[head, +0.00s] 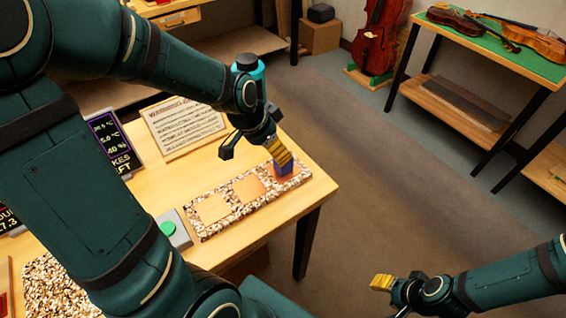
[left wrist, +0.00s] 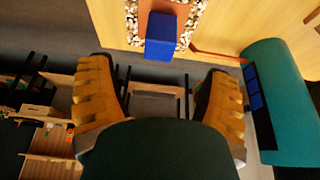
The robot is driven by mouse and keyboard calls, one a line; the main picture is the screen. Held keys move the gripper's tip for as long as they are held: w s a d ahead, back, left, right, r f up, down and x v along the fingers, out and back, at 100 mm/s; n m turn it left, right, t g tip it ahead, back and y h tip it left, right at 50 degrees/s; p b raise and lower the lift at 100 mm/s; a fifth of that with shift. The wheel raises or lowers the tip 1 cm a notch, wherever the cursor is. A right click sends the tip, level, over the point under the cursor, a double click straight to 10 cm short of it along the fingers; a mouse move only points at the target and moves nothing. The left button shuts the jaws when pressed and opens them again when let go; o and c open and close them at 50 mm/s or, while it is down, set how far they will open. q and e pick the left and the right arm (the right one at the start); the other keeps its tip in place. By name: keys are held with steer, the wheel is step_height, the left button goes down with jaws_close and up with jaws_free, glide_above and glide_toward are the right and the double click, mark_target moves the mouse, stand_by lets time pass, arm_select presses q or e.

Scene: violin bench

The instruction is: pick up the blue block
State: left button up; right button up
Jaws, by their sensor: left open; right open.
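The blue block (head: 284,170) stands on the right-hand square of a speckled board on the wooden table. It also shows in the left wrist view (left wrist: 160,37), beyond my open fingertips. My left gripper (head: 256,152) is open and empty at the block; in the head view one yellow finger covers part of the block's top. In the left wrist view, the two yellow fingers of this gripper (left wrist: 158,70) are wide apart, with the block apart from them. My right gripper (head: 383,283) is open and empty, away from the table at the lower right.
The speckled board (head: 196,223) has two bare squares left of the block. A green button box (head: 172,229), a dark display (head: 112,142) and a framed sign (head: 184,127) are on the table. The table's right edge is close to the block. Violins (head: 455,20) lie on a far bench.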

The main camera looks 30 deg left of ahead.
arm_select(q)
steer(key=x, duration=0.4)
steer(key=shift+b, duration=0.35)
steer(key=b+x, duration=0.1)
steer(key=x, duration=0.4)
steer(key=shift+b, duration=0.3)
steer(key=shift+s, duration=0.1)
steer(key=c, duration=1.2)
